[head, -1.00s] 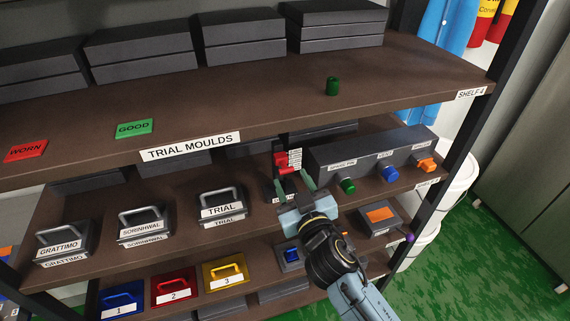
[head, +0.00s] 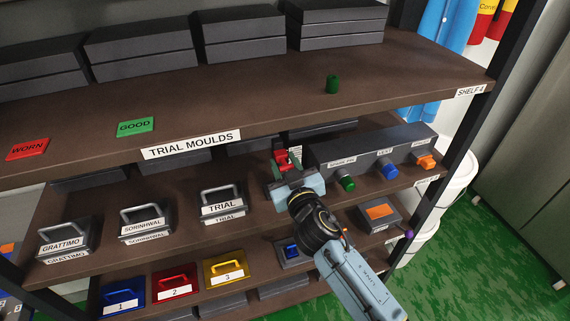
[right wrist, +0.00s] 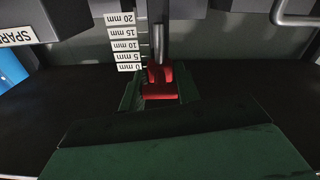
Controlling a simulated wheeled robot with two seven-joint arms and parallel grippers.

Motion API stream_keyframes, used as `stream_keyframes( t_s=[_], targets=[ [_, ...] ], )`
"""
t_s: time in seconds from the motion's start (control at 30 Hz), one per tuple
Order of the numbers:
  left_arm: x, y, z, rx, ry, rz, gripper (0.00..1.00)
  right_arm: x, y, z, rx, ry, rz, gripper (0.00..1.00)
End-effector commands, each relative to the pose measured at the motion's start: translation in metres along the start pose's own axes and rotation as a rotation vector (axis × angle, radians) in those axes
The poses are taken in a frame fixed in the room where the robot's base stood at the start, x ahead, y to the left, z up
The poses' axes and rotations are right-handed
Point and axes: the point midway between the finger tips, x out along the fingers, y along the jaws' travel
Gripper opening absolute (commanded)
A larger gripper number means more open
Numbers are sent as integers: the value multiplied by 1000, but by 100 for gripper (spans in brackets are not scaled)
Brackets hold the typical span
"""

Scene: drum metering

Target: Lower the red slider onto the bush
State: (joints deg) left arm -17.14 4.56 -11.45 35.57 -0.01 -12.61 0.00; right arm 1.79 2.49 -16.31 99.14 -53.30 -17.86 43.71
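The red slider (head: 280,157) is on a small upright gauge on the middle shelf, left of the long grey box. In the right wrist view the red slider (right wrist: 160,82) lies between my green fingertips, beside the 0 mm end of a white scale (right wrist: 124,42). A grey rod (right wrist: 158,42) runs up from it in that picture. My right gripper (head: 284,166) is at the slider with its fingers apart, one on each side; it also shows in the right wrist view (right wrist: 160,92). I see no clear grip. I cannot make out the bush. My left gripper is out of view.
The grey box (head: 370,152) with green, blue and orange knobs stands close right of the gripper. The TRIAL mould (head: 222,205) is to the left.

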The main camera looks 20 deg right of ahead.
Motion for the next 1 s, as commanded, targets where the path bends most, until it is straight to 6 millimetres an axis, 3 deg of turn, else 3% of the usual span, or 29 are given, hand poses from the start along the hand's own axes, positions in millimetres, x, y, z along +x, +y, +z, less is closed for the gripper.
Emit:
stream_keyframes(
  t_s=[0.17,0.47,0.77,0.8,0.9,1.0],
  targets=[
    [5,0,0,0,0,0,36,0,-1,5,0,0,0,20],
    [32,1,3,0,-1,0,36,0,-6,32,0,-2,2,20],
    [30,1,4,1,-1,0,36,0,-5,31,-3,-2,1,20],
    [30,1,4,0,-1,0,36,0,-5,31,-3,-2,1,34],
    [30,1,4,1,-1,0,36,0,-5,31,-2,-1,1,46],
    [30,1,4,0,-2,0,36,0,-6,30,-2,-1,1,46]
  ],
)
